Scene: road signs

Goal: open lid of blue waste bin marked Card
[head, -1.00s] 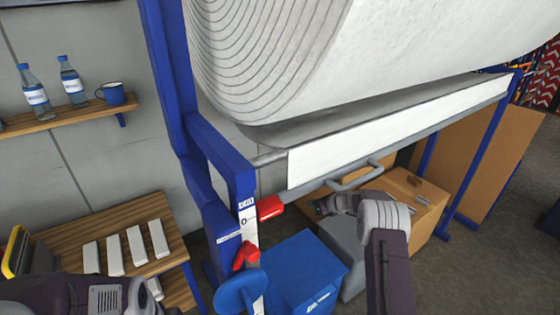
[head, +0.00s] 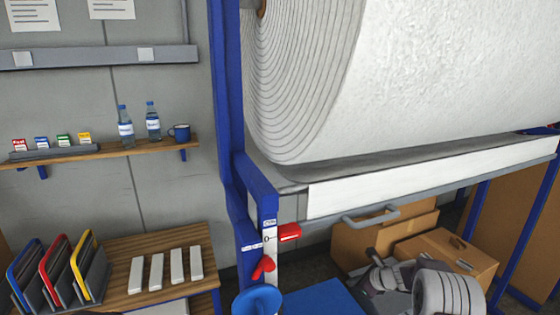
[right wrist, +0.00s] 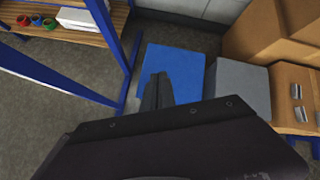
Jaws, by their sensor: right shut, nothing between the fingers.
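The blue bin (head: 332,300) shows only as a strip of its flat blue lid at the bottom of the head view. In the right wrist view its lid (right wrist: 172,72) is seen from above and looks closed. No Card marking can be read now. My right gripper (head: 374,258) is at the lower right of the head view, right of the blue lid. In the right wrist view its shut, empty fingers (right wrist: 158,92) overlap the near part of the lid; I cannot tell whether they touch it. My left gripper is out of view.
A grey bin (right wrist: 242,88) stands directly right of the blue one, with cardboard boxes (head: 446,252) beyond. A large white roll (head: 400,75) on a blue frame hangs above. A grey handle (head: 371,215) and a blue round knob (head: 257,300) stick out nearby.

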